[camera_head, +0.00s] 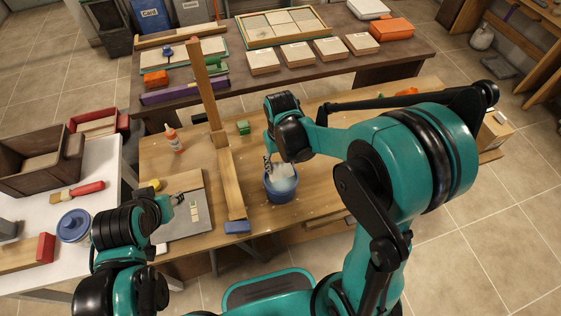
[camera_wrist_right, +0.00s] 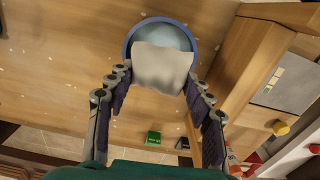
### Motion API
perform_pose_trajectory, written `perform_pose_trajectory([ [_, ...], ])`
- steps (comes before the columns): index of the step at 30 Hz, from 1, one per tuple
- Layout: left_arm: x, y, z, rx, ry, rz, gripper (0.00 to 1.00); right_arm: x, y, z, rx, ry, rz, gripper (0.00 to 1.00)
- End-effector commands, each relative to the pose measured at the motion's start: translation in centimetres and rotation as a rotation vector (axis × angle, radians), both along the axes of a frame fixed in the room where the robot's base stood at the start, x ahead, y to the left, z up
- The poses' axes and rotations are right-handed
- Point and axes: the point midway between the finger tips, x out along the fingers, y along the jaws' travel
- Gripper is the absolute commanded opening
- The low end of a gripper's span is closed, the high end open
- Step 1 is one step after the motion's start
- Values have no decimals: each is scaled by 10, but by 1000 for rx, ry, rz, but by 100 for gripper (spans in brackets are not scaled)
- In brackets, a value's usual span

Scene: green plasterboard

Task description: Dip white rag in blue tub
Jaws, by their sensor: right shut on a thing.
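The blue tub (camera_head: 281,196) stands on the wooden workbench, right of an upright wooden post. The white rag (camera_head: 285,173) is at the tub's mouth, partly within its rim. My right gripper (camera_head: 269,163) is above the tub and shut on the rag. In the right wrist view, the rag (camera_wrist_right: 160,68) hangs between the fingers and covers the near part of the tub's rim (camera_wrist_right: 128,44); pale blue contents show beyond it. How deep the rag reaches is hidden. My left gripper (camera_head: 184,199) is low over a grey board at the left; its opening is unclear.
The wooden post (camera_head: 203,85) rises left of the tub from a wooden beam (camera_head: 231,185). A glue bottle (camera_head: 174,138) and green block (camera_head: 243,128) stand on the bench. A white table (camera_head: 95,185) with a blue pot (camera_head: 73,226) is at left.

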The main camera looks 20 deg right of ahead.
Motion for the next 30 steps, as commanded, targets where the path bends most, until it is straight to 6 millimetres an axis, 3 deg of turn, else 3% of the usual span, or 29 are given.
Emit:
perform_pose_trajectory([
  [16, 0, 0, -51, 0, 0, 0, 40, 0, 0, -60, 0, 0, 0, 23],
  [30, 0, 0, -56, 0, 0, 0, 40, 0, 0, -68, 0, 0, 0, 23],
])
